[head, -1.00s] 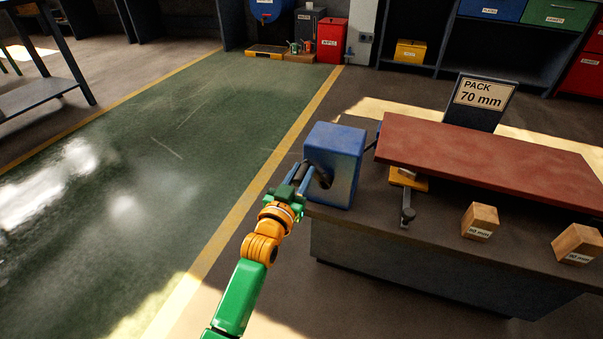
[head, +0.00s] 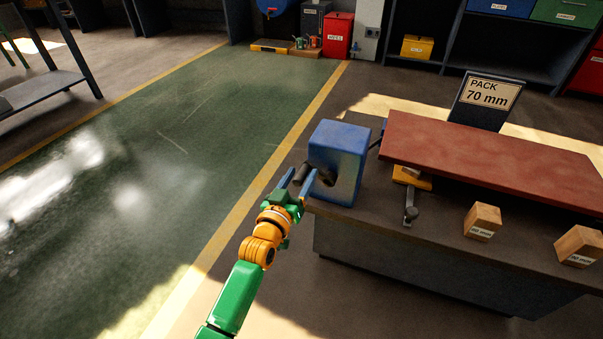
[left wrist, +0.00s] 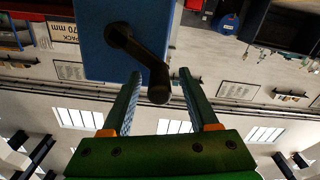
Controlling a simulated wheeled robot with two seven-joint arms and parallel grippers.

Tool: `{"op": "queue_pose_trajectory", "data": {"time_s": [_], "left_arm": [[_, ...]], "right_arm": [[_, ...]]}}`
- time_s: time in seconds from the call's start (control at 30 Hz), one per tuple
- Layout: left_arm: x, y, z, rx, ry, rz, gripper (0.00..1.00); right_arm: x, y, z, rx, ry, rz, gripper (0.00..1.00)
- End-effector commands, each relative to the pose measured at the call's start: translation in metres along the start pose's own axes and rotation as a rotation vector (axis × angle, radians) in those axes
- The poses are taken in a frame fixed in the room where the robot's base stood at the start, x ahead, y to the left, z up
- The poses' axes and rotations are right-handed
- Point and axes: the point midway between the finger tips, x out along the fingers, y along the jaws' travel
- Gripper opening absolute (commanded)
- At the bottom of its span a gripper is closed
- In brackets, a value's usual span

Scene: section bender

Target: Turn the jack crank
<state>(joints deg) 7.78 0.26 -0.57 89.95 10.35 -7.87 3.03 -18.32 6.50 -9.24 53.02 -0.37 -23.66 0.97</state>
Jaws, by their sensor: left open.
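The jack crank (head: 304,177) is a dark bent arm with a round handle on the near face of a blue box (head: 338,150) at the bench's left end. My left gripper (head: 297,181) is open at the crank's handle. In the left wrist view the crank handle (left wrist: 158,84) lies between the tips of the open fingers (left wrist: 157,76), with a gap on both sides. Whether a finger touches it in depth I cannot tell. A red-brown slab (head: 490,145) lies right of the box above a small yellow part (head: 412,179). My right gripper is out of view.
The grey bench (head: 440,255) carries two wooden blocks (head: 482,221) (head: 578,245) and a small metal lever (head: 410,212). A sign reading "PACK 70 mm" (head: 486,95) stands behind the slab. The green floor left of the bench is clear.

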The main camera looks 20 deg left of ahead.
Motion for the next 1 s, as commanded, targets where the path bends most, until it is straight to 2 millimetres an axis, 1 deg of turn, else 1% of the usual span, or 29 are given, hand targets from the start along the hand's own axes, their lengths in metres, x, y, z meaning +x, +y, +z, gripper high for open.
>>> {"op": "queue_pose_trajectory", "data": {"time_s": [0.03,0.2,0.3,0.43,0.83,0.87,0.93,0.97,1.0], "left_arm": [[-0.009,0.001,-0.003,0.0,-0.004,0.0,0.6],[-0.042,0.001,-0.003,0.0,-0.004,0.0,0.6],[-0.054,0.0,-0.002,0.0,-0.003,0.0,0.6],[-0.061,0.0,-0.001,0.0,-0.001,0.0,0.6],[-0.061,0.0,0.002,0.001,-0.007,-0.001,0.6],[-0.062,-0.001,0.008,0.004,-0.021,-0.003,0.6],[-0.066,-0.006,0.037,0.021,-0.099,-0.012,0.6],[-0.07,-0.01,0.058,0.033,-0.154,-0.018,0.6],[-0.079,-0.016,0.092,0.054,-0.247,-0.027,0.6]], "right_arm": [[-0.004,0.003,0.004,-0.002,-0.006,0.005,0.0],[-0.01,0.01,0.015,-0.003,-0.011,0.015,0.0],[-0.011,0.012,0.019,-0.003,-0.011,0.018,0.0],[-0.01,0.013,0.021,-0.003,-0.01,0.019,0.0],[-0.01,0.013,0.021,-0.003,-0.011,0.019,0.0],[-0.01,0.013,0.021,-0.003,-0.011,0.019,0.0],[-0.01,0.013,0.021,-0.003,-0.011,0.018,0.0],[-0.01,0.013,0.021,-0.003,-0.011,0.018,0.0],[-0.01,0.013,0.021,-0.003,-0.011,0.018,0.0]]}}
